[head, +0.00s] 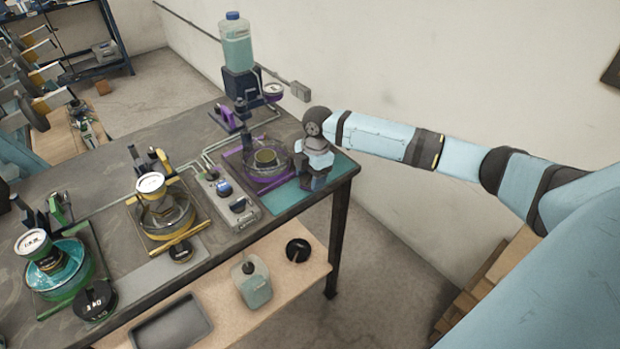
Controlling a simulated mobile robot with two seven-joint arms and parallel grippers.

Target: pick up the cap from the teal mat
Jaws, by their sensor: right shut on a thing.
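The teal mat (285,198) lies at the right end of the dark workbench. My right gripper (311,184) points down over the mat, low against it, with its arm coming in from the right. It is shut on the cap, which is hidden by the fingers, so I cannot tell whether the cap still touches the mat. My left gripper is not in view.
Left of the mat stand a purple-framed station (265,183) with a glass bowl and a grey control box (226,199). A bottle of teal liquid (236,45) stands behind. Yellow (166,213) and green (60,275) stations are further left. A wooden shelf (300,277) sits lower in front.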

